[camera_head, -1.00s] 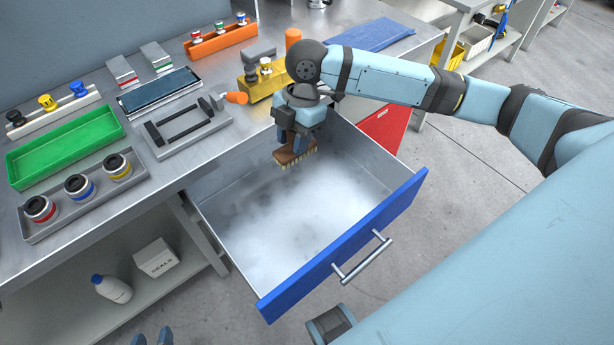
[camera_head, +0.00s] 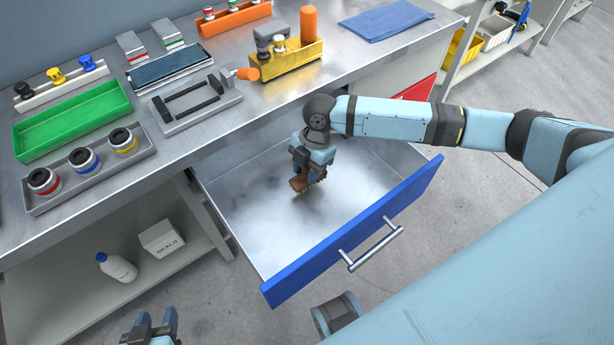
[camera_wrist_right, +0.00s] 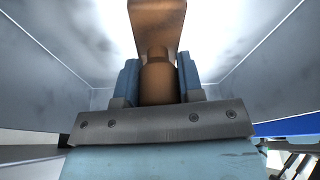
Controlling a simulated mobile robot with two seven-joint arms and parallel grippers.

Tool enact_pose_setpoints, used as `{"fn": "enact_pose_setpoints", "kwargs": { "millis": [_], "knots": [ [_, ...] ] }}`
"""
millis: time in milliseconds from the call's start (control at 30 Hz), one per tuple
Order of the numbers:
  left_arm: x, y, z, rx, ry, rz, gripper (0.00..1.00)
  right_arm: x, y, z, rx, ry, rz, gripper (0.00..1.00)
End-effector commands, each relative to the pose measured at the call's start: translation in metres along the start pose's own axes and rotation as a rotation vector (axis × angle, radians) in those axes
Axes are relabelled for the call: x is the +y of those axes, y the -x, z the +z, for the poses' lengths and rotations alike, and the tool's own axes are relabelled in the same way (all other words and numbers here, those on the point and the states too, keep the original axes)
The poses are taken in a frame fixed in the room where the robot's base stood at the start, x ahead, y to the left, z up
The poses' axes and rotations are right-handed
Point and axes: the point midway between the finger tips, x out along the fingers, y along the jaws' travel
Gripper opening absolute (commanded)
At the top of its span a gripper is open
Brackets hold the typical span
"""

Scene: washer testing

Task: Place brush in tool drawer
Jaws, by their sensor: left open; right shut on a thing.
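The tool drawer (camera_head: 270,296) with a blue front is pulled open below the bench. Its metal inside is otherwise empty in the head view. The brown brush (camera_head: 300,185) is inside the drawer's walls, low near its floor; I cannot tell if it touches. My right gripper (camera_head: 307,175) is shut on the brush, reaching down into the drawer. In the right wrist view, both fingers clasp the brush's handle (camera_wrist_right: 158,82), with the wider part extending away. My left gripper (camera_head: 150,325) is open and empty at the bottom edge, away from the drawer.
The bench top above holds a green tray (camera_head: 72,122), a tray of three capped jars (camera_head: 140,155), a grey frame (camera_head: 200,118) and a yellow holder (camera_head: 290,62). A white box (camera_head: 162,238) and a bottle (camera_head: 117,267) stand on the lower shelf.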

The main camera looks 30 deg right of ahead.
Motion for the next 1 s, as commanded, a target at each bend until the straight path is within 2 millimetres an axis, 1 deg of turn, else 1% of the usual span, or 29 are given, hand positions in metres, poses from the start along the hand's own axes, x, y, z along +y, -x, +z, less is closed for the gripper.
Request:
{"fn": "enact_pose_setpoints", "kwargs": {
  "millis": [33,100,167,533,567,600,667,900,1000],
  "knots": [
    [0.0,-0.002,0.003,0.0,0.0,0.001,0.47,0.0,-0.011,0.002,0.001,-0.001,-0.002,0.1],
    [0.0,-0.003,0.004,0.001,0.001,0.002,0.47,0.0,-0.021,0.005,0.001,-0.001,-0.001,0.1],
    [0.001,-0.003,0.003,0.003,0.002,0.003,0.47,0.0,-0.027,0.007,0.0,0.0,0.0,0.1],
    [0.001,0.0,-0.004,0.014,0.003,0.005,0.47,0.0,-0.031,0.008,0.0,0.0,0.001,0.1],
    [0.001,0.0,-0.003,0.014,0.003,0.005,0.47,0.0,-0.031,0.009,0.0,0.0,0.001,0.37],
    [0.001,0.0,-0.003,0.013,0.003,0.005,0.47,0.0,-0.031,0.009,0.0,0.0,0.001,0.46],
    [0.001,0.0,-0.002,0.012,0.003,0.005,0.47,0.0,-0.031,0.009,0.0,0.0,0.001,0.6],
    [0.001,-0.002,0.002,0.004,0.003,0.005,0.47,0.0,-0.031,0.008,0.0,0.0,0.001,0.6],
    [0.001,-0.002,0.004,0.003,0.003,0.004,0.47,0.0,-0.027,0.008,0.0,0.001,0.001,0.6]
  ]
}}
